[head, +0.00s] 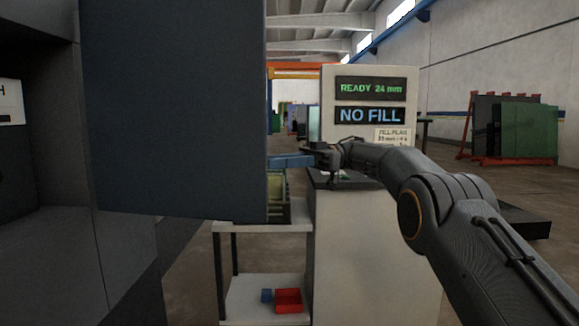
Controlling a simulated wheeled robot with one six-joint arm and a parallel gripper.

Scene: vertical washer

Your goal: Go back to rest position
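My arm reaches in from the right. My gripper (312,158) is in front of the light grey console (371,255), above its dark top ledge. A flat blue piece (290,161) extends left from the gripper to the edge of the big dark panel (180,110). I cannot tell whether this piece is part of the gripper or something in it. The fingertips are too small and partly hidden to show whether they are open or shut.
The dark panel fills the left, beside a dark machine body (45,255). The console's screens (370,89) read "READY 24 mm" and "NO FILL". A shelf stand (240,292) holds a red bin (289,300) and a blue bin (267,296). A rack with green panels (514,130) stands far right.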

